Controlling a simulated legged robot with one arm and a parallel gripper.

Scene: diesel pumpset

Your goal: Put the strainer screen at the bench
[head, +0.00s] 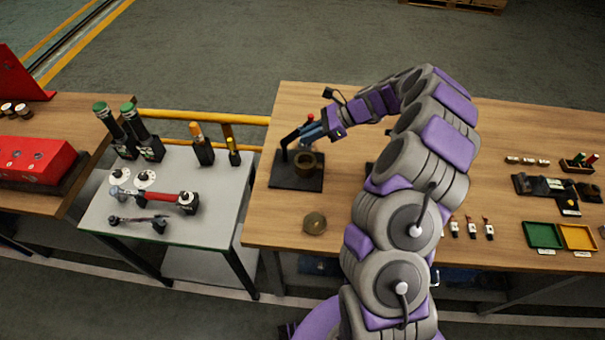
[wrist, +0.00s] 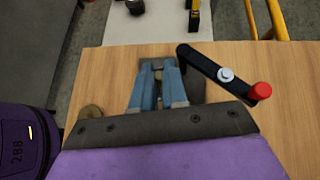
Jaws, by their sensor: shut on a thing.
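My gripper (head: 307,134) is over the wooden bench, with its blue fingers above a brown round strainer pot (head: 305,165) on a black plate (head: 292,184). In the wrist view my gripper (wrist: 160,72) is shut on a small brownish piece (wrist: 168,76), apparently the strainer screen. The fingers hide most of it, and I cannot tell whether it is still inside the pot. A brown round lid (head: 315,223) lies flat on the bench in front of the plate. It also shows in the wrist view (wrist: 90,112).
A black lever with a red knob (wrist: 228,78) stands close beside my fingers. A grey table (head: 215,228) with tools and bottles is to the left. Green (head: 541,235) and yellow (head: 578,238) trays are at the bench's right. The bench's front left is mostly clear.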

